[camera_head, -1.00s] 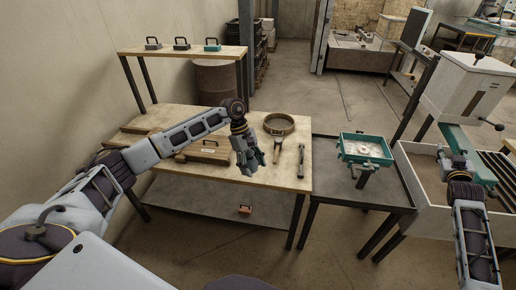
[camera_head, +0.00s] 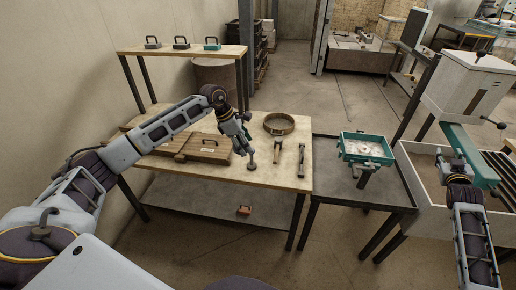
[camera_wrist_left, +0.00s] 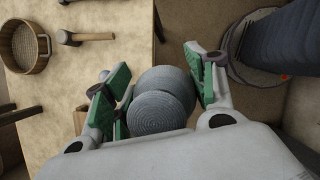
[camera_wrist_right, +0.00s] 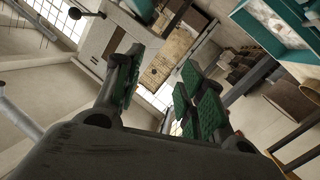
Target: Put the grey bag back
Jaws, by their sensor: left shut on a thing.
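My left gripper (camera_head: 243,140) is above the front right part of the wooden workbench (camera_head: 270,178). It is shut on the grey bag (camera_wrist_left: 160,108), a round, ridged grey thing between the green-padded fingers in the left wrist view. In the head view the bag's lower end (camera_head: 250,167) shows just below the fingers, close to the bench top near its front edge. I cannot tell whether it touches the bench. My right gripper (camera_wrist_right: 162,75) is open and empty in the right wrist view, its fingers apart.
A sieve (camera_head: 279,124), a mallet (camera_head: 276,143) and another tool (camera_head: 301,158) lie right of the left gripper. A wooden box (camera_head: 204,148) lies left. A raised shelf (camera_head: 190,52) holds three handled blocks. A teal frame (camera_head: 366,148) stands over the dark side table (camera_head: 385,190).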

